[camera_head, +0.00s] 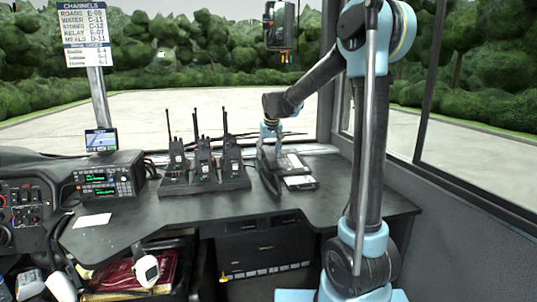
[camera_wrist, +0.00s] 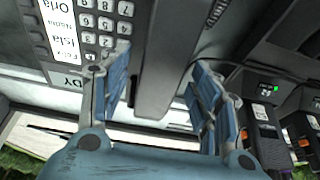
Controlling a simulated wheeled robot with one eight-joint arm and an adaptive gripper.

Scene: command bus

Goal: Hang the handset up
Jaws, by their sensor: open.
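The desk phone (camera_head: 299,181) stands at the right part of the desk, with a pale face. Its keypad (camera_wrist: 98,22) and name labels fill the upper left of the wrist view. The long black handset (camera_head: 266,178) lies along the phone's left side; I cannot tell whether it sits fully in its cradle. In the wrist view the handset (camera_wrist: 172,50) runs between my two blue-padded fingers. My gripper (camera_head: 271,133) is open and points down over the handset's far end. Gaps show beside the handset, so the fingers seem not to grip it.
A radio charger rack (camera_head: 205,184) with several upright handheld radios stands just left of the phone. A coiled cord (camera_wrist: 214,14) shows beside the handset. A radio unit (camera_head: 105,178) and white paper (camera_head: 92,220) are farther left. The desk front between is clear.

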